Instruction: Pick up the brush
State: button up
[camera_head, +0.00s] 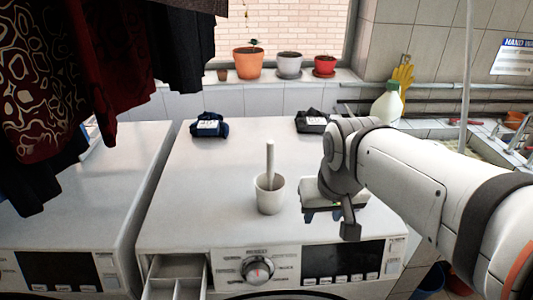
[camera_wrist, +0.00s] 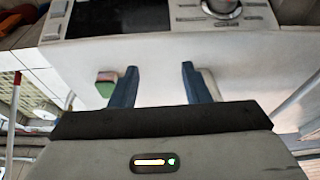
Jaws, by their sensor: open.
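A white cup (camera_head: 270,197) stands upright on the white washing machine. A pale upright stick (camera_head: 270,160), which looks like a brush handle, rises from it; any bristles are hidden inside. My gripper (camera_head: 322,216) is just right of the cup, apart from it, its blue fingers pointing down over the machine top. In the wrist view, my gripper (camera_wrist: 160,68) is open with nothing between the fingers. A small green and reddish block (camera_wrist: 106,84) lies beside the left finger; I cannot tell what it is. A pale shape shows behind the right finger.
Dark blue (camera_head: 209,125) and black (camera_head: 313,122) folded bundles lie at the machine's back. Flower pots (camera_head: 249,63) stand on the sill. A white bottle (camera_head: 387,104) is behind my arm. Clothes hang at left. An open drawer (camera_head: 177,278) is in front. The machine top left of the cup is clear.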

notch_tip(320, 180, up, 8)
jog(key=n+t+b, duration=0.1)
jog(key=b, duration=0.2)
send_over(270, 158)
jog(key=s+d, duration=0.1)
jog(key=x, duration=0.5)
jog(key=a+x, duration=0.1)
jog(key=x, duration=0.1)
jog(key=shift+f, duration=0.3)
grip_shut()
